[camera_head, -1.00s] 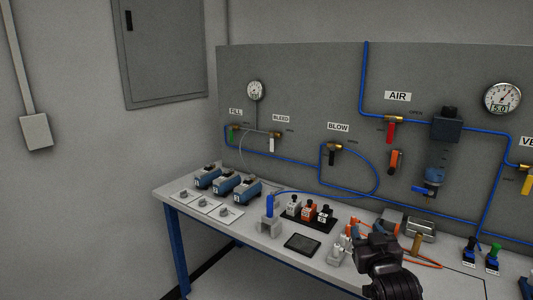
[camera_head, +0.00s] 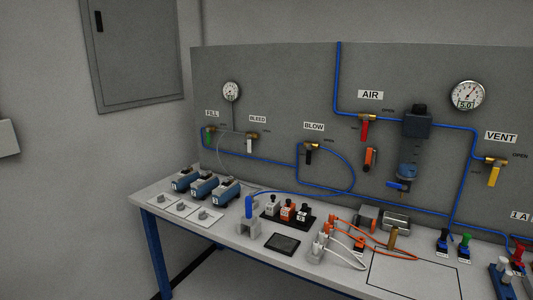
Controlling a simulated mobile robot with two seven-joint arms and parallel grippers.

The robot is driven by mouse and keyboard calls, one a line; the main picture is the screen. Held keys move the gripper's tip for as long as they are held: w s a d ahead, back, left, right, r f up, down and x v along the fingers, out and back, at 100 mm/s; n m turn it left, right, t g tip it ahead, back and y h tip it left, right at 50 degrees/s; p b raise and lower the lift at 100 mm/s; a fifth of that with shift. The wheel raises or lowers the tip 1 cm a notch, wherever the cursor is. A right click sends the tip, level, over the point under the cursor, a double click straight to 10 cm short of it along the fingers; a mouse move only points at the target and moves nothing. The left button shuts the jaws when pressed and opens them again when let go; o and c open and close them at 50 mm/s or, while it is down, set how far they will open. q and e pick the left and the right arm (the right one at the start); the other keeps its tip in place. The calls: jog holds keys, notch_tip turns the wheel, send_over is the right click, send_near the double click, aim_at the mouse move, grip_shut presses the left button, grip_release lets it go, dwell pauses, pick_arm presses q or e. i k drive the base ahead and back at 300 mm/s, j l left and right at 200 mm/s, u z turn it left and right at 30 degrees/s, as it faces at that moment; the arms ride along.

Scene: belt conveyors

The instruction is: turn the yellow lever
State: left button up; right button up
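The yellow lever (camera_head: 494,174) hangs down from a brass valve under the VENT label (camera_head: 501,136), on the grey panel at the right of the head view. An OPEN mark is printed to the upper right of the valve. The lever stands clear, with nothing touching it. Neither of my grippers shows in the head view now.
Other levers on the panel are red (camera_head: 365,130) under AIR, black (camera_head: 309,157) under BLOW, white (camera_head: 251,146) under BLEED and green (camera_head: 209,134) under FILL. The bench (camera_head: 400,275) below holds blue devices, connectors, orange cables and push buttons. Its outlined front area is bare.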

aim_at(497, 163)
jog(key=z, duration=1.55)
